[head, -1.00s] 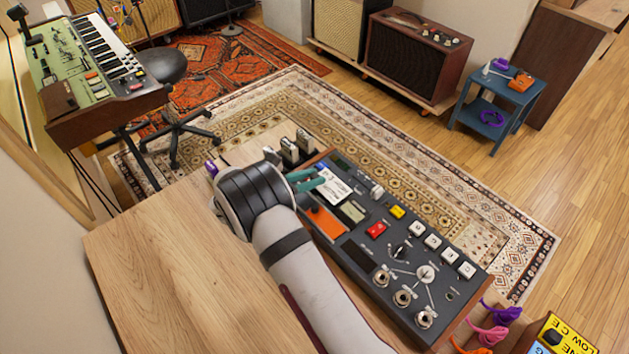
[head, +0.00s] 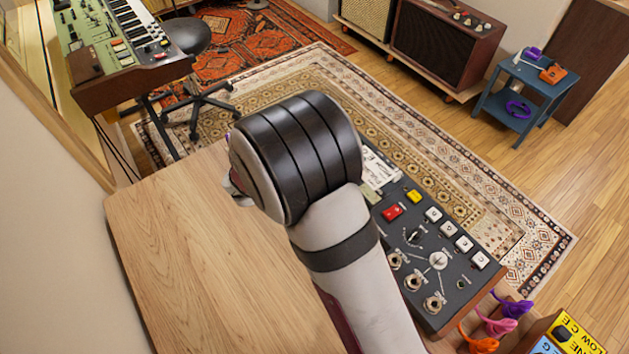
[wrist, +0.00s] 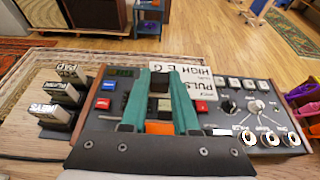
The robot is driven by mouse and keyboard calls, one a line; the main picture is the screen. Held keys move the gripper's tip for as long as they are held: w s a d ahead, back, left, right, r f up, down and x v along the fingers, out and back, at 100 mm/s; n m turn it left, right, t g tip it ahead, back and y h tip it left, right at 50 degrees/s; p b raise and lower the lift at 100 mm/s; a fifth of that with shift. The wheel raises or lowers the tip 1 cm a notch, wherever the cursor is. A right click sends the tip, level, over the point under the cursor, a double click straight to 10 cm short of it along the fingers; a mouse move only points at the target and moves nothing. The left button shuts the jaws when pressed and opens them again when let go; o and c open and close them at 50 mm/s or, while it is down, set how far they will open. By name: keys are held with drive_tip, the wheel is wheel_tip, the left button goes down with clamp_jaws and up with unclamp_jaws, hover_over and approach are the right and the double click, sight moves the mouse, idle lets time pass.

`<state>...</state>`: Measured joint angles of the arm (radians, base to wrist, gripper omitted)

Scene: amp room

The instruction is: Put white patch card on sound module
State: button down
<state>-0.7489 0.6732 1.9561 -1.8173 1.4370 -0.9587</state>
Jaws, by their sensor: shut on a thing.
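The white patch card (wrist: 195,86) with black print lies across my fingers in the wrist view, low over the dark face of the sound module (wrist: 222,108). My gripper (wrist: 160,84) has two green fingers shut on the card's dark grip. I cannot tell whether the card touches the module. In the head view the module (head: 410,278) is partly covered by my wrist, which hides the fingers. A part of the white card (head: 378,167) shows just past the wrist, over the module's far part.
Upright white-topped holders (wrist: 62,92) stand left of the module. The wooden table (head: 200,270) is clear at the left. Coloured cables (head: 497,325) and a yellow-topped box (head: 565,335) are at the lower right. A keyboard (head: 115,45) stands at the back left.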

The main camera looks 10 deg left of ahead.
drive_tip(key=a+f, duration=0.2)
drive_tip(key=a, duration=0.2)
drive_tip(key=s+a+f, duration=0.1)
drive_tip(key=a+f, duration=0.1)
drive_tip(key=a, duration=0.3)
drive_tip(key=s+a+f, duration=0.1)
drive_tip(key=a+f, duration=0.2)
drive_tip(key=a, duration=0.1)
drive_tip(key=shift+s+a, duration=0.1)
drive_tip(key=shift+a, duration=0.25)
wheel_tip(320, 180, down, 3)
drive_tip(key=shift+a+f, duration=0.15)
drive_tip(key=shift+f, duration=0.4)
drive_tip(key=shift+f, duration=0.15)
drive_tip(key=c, duration=0.7)
unclamp_jaws()
drive_tip(key=shift+o, duration=0.2)
